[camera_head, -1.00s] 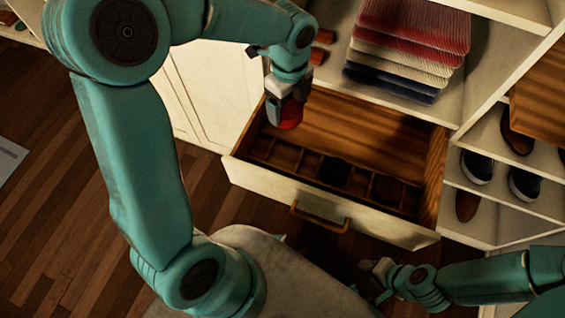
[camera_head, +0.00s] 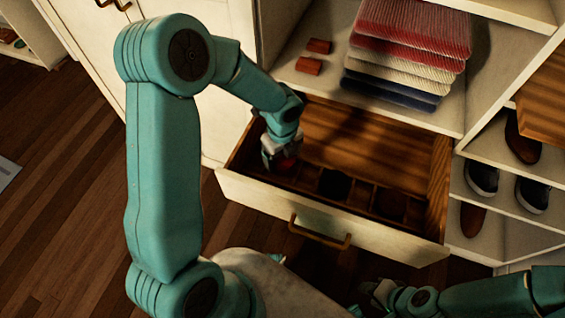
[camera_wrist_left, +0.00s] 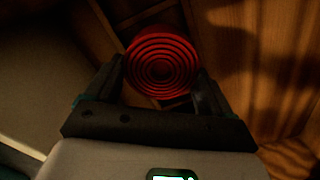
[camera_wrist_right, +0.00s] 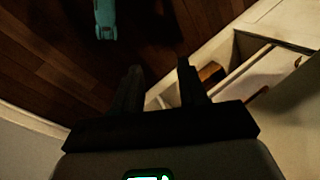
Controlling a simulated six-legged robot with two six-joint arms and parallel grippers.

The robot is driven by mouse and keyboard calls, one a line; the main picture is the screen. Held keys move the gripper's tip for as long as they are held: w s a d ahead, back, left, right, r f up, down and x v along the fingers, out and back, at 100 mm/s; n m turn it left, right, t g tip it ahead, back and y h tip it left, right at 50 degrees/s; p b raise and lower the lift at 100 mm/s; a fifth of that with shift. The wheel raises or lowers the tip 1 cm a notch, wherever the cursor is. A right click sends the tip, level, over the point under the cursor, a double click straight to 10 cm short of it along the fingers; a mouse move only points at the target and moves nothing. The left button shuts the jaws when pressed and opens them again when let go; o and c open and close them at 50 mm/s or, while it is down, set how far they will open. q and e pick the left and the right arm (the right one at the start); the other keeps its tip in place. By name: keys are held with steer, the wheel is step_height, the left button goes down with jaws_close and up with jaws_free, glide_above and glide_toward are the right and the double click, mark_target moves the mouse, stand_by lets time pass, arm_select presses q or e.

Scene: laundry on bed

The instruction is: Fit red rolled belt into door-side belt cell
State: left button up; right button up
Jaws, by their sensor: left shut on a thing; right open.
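The red rolled belt (camera_wrist_left: 162,64) shows end-on as a tight spiral in the left wrist view, between the two fingers of my left gripper (camera_wrist_left: 163,88). In the head view that gripper (camera_head: 283,160) is down inside the left part of the open drawer (camera_head: 270,192), and a little red of the belt (camera_head: 285,169) shows below it. The drawer's front row has divided cells; dark rolls (camera_head: 334,185) sit in cells to the right. Whether the belt touches the cell floor is hidden. My right gripper (camera_wrist_right: 157,85) is open and empty, outside the drawer.
Folded striped clothes (camera_head: 410,45) and two small red-brown items (camera_head: 309,67) lie on the shelf above the drawer. Shoes (camera_head: 481,175) stand on shelves at the right. The drawer's back half is bare wood.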

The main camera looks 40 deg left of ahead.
mark_target(282, 158)
arm_select(q)
step_height(282, 158, down, 3)
steer(key=shift+f+b, duration=0.1)
steer(key=shift+b, duration=0.3)
steer(key=shift+f, duration=0.2)
